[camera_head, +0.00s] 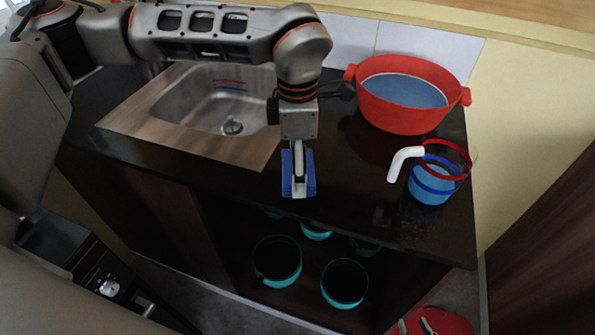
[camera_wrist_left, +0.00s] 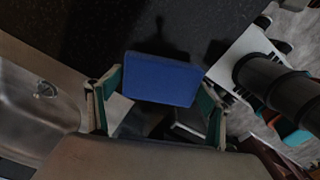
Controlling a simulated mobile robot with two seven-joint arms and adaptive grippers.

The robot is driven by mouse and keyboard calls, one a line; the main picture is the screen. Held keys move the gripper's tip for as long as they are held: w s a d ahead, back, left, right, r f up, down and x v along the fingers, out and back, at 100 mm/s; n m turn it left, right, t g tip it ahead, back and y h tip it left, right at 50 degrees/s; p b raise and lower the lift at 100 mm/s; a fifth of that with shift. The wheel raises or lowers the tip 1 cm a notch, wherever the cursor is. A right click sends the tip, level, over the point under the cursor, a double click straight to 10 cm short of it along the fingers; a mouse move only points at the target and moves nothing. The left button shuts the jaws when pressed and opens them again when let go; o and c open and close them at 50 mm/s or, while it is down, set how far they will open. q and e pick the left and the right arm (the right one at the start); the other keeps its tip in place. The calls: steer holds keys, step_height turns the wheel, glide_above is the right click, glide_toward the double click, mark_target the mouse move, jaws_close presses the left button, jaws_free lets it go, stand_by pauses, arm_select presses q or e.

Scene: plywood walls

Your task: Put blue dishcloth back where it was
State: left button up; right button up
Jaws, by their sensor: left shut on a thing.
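The blue dishcloth (camera_head: 310,180) is a flat, folded blue pad in the head view. It is held above the dark counter (camera_head: 350,205) near its front edge, right of the sink (camera_head: 215,105). My left gripper (camera_head: 298,188) points down and is shut on it, with a finger covering its middle. In the left wrist view the dishcloth (camera_wrist_left: 163,78) shows as a blue block between the two fingers of my left gripper (camera_wrist_left: 155,105). I cannot tell whether it touches the counter. My right gripper is not in view.
A red pot (camera_head: 403,121) with blue inside stands at the counter's back right. A blue container (camera_head: 431,188) with red and blue rings and a white handle (camera_head: 401,162) stands near the right edge. Teal-rimmed pots (camera_head: 278,262) sit on the open shelf below.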

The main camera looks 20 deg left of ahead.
arm_select(q)
steer(key=shift+f, duration=1.2)
steer(key=shift+f, duration=0.15)
steer(key=o, duration=1.1)
steer(key=shift+c, duration=0.2)
step_height(320, 180, up, 12)
steer(key=shift+r, duration=0.2)
